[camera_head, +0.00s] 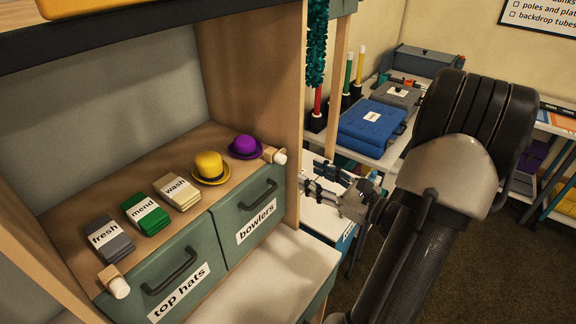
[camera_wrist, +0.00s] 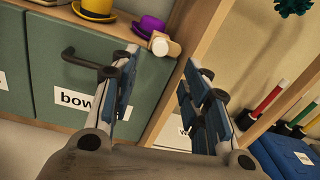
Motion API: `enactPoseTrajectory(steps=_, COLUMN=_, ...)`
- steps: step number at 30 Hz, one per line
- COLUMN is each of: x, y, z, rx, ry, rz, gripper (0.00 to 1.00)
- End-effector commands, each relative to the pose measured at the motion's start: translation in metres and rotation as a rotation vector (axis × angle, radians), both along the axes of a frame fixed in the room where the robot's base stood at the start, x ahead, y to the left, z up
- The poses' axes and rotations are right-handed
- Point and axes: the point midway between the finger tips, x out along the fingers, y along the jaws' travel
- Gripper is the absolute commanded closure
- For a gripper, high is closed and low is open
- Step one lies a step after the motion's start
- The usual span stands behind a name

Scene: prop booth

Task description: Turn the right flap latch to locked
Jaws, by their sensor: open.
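The right flap latch (camera_head: 269,153) is a small wooden block with a white round end, at the right front corner of the shelf above the "bowlers" flap (camera_head: 250,215). It also shows in the wrist view (camera_wrist: 173,49), beyond the gap between my fingertips. I cannot tell whether its position counts as locked. My gripper (camera_head: 314,178) is open and empty, to the right of the cabinet's side post and apart from the latch. In the wrist view my two fingers (camera_wrist: 160,64) stand well apart. The left flap latch (camera_head: 114,281) is at the shelf's left front corner.
A purple hat (camera_head: 245,147) sits close behind the right latch, with a yellow hat (camera_head: 209,167) to its left. The cabinet's wooden side post (camera_head: 290,120) stands beside the latch. The "bowlers" handle (camera_head: 259,195) juts out below.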

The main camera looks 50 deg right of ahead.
Motion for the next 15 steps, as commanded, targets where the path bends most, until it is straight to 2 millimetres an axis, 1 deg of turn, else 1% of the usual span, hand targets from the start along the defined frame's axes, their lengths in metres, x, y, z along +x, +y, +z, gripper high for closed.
enactPoseTrajectory(steps=1, x=0.013, y=0.002, z=-0.002, rx=-0.001, ry=0.000, rz=0.007, gripper=0.58)
enactPoseTrajectory(steps=6, x=0.048, y=0.003, z=-0.002, rx=-0.001, ry=0.001, rz=0.006, gripper=0.58)
enactPoseTrajectory(steps=9, x=0.065, y=0.003, z=-0.001, rx=-0.001, ry=0.001, rz=0.005, gripper=0.58)
enactPoseTrajectory(steps=12, x=0.077, y=0.003, z=-0.001, rx=-0.001, ry=0.000, rz=0.003, gripper=0.58)
enactPoseTrajectory(steps=15, x=0.085, y=0.003, z=-0.001, rx=-0.001, ry=0.001, rz=0.002, gripper=0.58)
